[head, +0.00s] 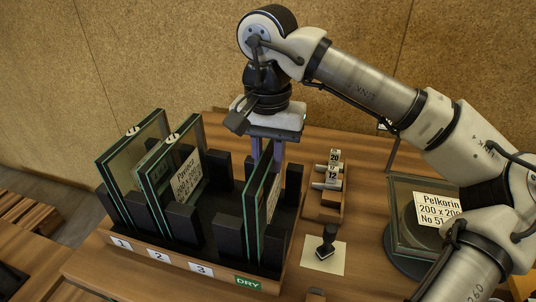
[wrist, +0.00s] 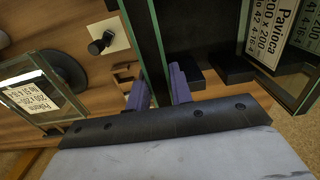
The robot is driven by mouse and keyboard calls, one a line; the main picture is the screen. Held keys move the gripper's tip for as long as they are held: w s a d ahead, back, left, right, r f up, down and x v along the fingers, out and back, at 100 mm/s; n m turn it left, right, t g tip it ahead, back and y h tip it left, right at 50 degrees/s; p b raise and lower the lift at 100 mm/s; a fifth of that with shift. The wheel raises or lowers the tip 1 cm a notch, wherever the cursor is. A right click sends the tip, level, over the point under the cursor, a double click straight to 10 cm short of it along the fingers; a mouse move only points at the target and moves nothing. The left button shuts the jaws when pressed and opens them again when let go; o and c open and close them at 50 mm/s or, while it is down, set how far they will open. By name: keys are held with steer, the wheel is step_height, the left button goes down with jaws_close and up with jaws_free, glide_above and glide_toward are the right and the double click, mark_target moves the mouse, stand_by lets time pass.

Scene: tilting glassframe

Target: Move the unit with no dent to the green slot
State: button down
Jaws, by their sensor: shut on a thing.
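A rack (head: 185,262) holds glass units in slots labelled 1, 2, 3 and a green DRY label (head: 248,283). One unit (head: 122,165) stands at slot 1 and another (head: 160,195) at slot 2; slot 3 looks empty. My gripper (head: 266,148) is shut on a third glass unit (head: 256,205), upright between the posts at the green slot. Whether its bottom edge is fully seated cannot be told. In the wrist view my purple fingers (wrist: 160,88) clasp this unit's edge (wrist: 145,40). No dent is discernible on any unit.
A wooden tray with number blocks (head: 330,185) and a black stamp (head: 327,240) on a paper sheet lie between. Dark posts (head: 229,235) flank the slots.

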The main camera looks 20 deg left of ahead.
steer(key=shift+f, duration=0.1)
steer(key=c, duration=1.2)
jaws_free()
steer(key=shift+o, duration=0.2)
